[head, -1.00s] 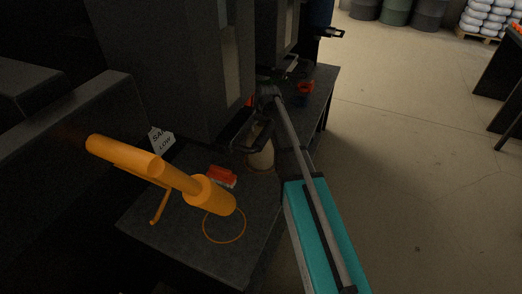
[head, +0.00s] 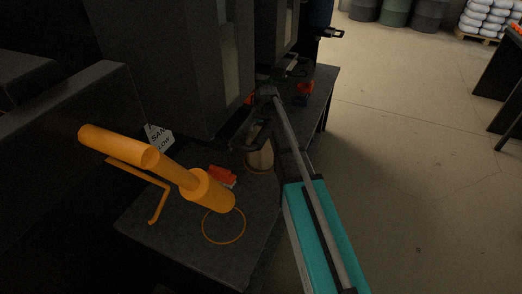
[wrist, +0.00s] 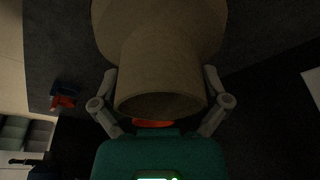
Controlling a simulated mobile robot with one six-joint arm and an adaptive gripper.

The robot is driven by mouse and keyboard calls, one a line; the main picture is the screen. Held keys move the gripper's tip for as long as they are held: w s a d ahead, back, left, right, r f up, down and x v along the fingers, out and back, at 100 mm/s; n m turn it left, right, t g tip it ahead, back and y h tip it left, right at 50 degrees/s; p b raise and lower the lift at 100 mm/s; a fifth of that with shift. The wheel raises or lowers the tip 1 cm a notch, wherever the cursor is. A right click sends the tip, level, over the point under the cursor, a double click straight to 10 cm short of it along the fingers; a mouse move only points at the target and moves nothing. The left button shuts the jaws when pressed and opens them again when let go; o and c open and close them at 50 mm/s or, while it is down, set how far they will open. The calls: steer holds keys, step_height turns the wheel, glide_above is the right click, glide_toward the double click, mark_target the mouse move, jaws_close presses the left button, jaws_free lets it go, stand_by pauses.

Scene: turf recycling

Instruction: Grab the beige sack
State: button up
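The beige sack (head: 261,158) stands on the dark table in the head view, partly hidden by my gripper. In the wrist view the sack (wrist: 160,50) fills the upper middle, with its narrower open end toward the camera. My gripper (wrist: 160,78) has one finger on each side of this narrower end. The fingers are spread, and I see no clear squeeze on the sack. My gripper (head: 256,134) also shows dark and small by the sack in the head view. Exact finger contact is too dark to tell.
The dark table (head: 185,238) bears a red object (head: 222,175) and an orange ring (head: 224,226) near the sack. A white sign (head: 159,137) and a tall dark machine (head: 180,65) stand close behind. Open floor (head: 420,150) lies to the right.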

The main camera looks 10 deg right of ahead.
steer(key=c, duration=0.8)
steer(key=shift+r, duration=0.25)
